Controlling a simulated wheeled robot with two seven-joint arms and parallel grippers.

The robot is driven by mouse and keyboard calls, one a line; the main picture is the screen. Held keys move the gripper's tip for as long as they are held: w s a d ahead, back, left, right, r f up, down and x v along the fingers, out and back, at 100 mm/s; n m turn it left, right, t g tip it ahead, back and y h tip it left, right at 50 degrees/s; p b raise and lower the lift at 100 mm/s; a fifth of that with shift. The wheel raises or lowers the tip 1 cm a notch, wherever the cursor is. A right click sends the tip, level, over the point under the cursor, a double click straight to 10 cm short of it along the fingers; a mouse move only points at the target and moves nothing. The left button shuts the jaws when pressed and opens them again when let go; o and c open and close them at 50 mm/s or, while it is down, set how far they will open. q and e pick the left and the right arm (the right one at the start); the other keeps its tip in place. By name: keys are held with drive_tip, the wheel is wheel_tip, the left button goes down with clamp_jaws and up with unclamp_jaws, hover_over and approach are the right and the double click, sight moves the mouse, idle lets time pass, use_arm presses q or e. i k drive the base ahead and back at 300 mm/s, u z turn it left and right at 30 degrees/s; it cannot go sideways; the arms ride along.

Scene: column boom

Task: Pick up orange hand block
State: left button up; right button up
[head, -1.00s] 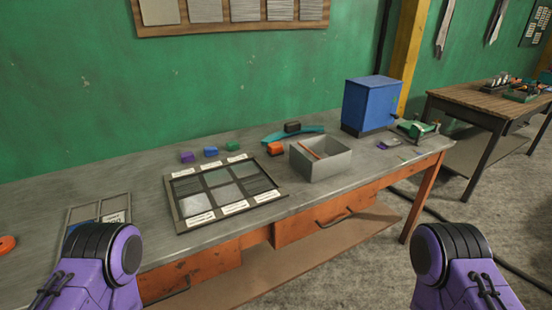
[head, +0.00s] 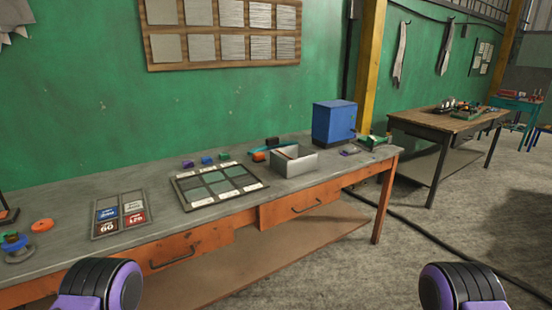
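A small orange block (head: 258,157) lies on the grey workbench (head: 130,178) near its back, just left of an open grey box (head: 296,162). A teal strip with a dark block (head: 272,142) lies right behind it. Purple, blue and green blocks (head: 206,160) stand in a row to its left. Only purple and black parts of my two arms show at the bottom edge, well short of the block. Neither gripper is in view.
A framed tray of sanding sheets (head: 216,208) and a smaller tray of labelled packs (head: 118,232) lie on the bench. An orange ring (head: 42,225) is at left, a blue cabinet (head: 334,122) at right. Open floor lies to the right.

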sight(259, 157)
drive_tip(key=z, duration=0.7)
drive_tip(key=i, duration=0.65)
drive_tip(key=z, duration=0.6)
drive_tip(key=i, duration=0.8)
drive_tip(key=u, duration=0.35)
